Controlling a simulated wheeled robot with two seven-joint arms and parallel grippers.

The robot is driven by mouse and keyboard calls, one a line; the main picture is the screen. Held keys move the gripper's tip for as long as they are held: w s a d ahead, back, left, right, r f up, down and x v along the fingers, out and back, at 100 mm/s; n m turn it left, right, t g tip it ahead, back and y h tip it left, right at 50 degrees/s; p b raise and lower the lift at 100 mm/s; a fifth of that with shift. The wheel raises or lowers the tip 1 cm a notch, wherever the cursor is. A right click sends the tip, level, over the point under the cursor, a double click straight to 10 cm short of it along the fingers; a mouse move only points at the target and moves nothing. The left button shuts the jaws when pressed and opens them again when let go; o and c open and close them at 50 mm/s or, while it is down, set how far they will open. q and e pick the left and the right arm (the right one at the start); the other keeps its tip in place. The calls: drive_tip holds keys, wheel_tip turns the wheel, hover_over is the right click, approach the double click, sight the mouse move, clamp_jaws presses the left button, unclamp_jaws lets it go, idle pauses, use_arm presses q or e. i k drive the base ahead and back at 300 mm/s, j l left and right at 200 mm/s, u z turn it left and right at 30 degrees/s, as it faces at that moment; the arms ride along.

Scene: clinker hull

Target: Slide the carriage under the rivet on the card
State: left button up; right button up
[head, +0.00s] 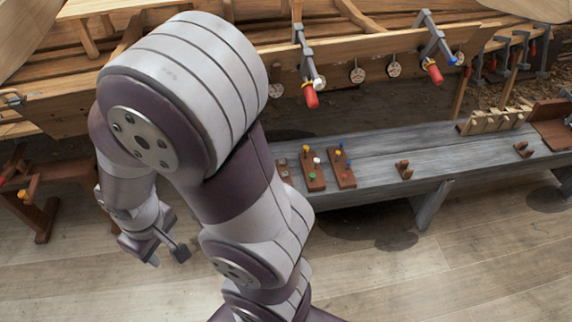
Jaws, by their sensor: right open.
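My right gripper (168,255) hangs at the lower left with its fingers apart and nothing between them. It is over the floor, left of the grey bench and apart from it. Its arm fills the left centre and hides part of the hull and the bench's left end. Two brown boards with coloured pegs, a left one (314,184) and a right one (348,182), lie on the bench. I cannot make out the carriage, the card or its rivet with certainty. My left gripper does not show.
The grey bench (450,150) runs along the wooden hull (380,44). Clamps with red handles, a left one (309,80) and a right one (431,55), hang on the hull's edge. A slotted rack (495,121) stands at the bench's right. The front floor is clear at right.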

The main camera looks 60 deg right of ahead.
sight(21, 176)
drive_tip(key=z, duration=1.5)
drive_tip(key=i+j, duration=0.45)
drive_tip(key=j, duration=0.25)
drive_tip(key=i+j+u, duration=0.1)
drive_tip(key=i+j, duration=0.35)
drive_tip(key=j, duration=0.2)
drive_tip(key=i+j, duration=0.45)
drive_tip(key=j, duration=0.2)
drive_tip(key=i+j, duration=0.45)
drive_tip(key=j, duration=0.2)
drive_tip(key=i+j+u, duration=0.1)
drive_tip(key=i+j, duration=0.35)
drive_tip(key=j, duration=0.2)
